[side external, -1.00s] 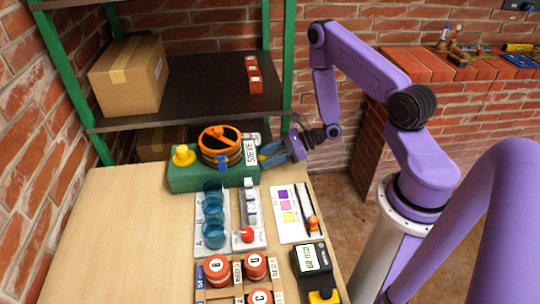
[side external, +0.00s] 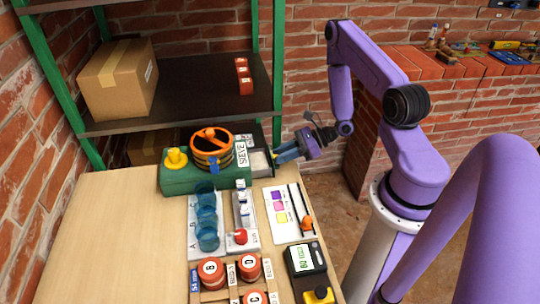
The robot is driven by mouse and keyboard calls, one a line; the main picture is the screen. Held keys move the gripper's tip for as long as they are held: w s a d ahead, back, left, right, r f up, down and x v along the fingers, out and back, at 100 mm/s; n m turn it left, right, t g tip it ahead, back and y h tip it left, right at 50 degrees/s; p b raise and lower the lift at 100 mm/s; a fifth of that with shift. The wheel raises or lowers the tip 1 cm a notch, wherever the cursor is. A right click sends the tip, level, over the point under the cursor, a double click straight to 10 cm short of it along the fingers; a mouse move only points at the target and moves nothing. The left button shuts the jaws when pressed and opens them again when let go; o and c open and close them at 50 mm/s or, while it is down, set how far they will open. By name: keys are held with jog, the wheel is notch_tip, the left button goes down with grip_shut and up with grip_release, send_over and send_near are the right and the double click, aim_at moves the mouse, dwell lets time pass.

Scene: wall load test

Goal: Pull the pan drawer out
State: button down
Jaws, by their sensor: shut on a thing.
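The green sieve machine (side external: 190,180) stands at the back of the wooden table, with a round orange-and-black sieve (side external: 211,148) on top and a "SIEVE" label. The pan drawer (side external: 260,160) sticks out of the machine's right side, and its pale inside shows. My gripper (side external: 277,156) reaches in from the right with its blue fingers at the drawer's outer end. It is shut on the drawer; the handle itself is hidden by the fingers.
Blue cups (side external: 207,218), a rack with a red knob (side external: 240,236), a colour card with a slider (side external: 288,213), a black scale (side external: 305,259) and red-lidded jars (side external: 211,272) stand in front. A shelf with a cardboard box (side external: 118,78) is behind. The table's left side is clear.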

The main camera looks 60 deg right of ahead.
jog(key=shift+s+d, duration=0.35)
jog(key=c, duration=1)
grip_release()
jog(key=v, duration=1.7)
jog(key=shift+s+d+f, duration=0.1)
jog(key=shift+s+d, duration=0.05)
jog(key=shift+d, duration=0.05)
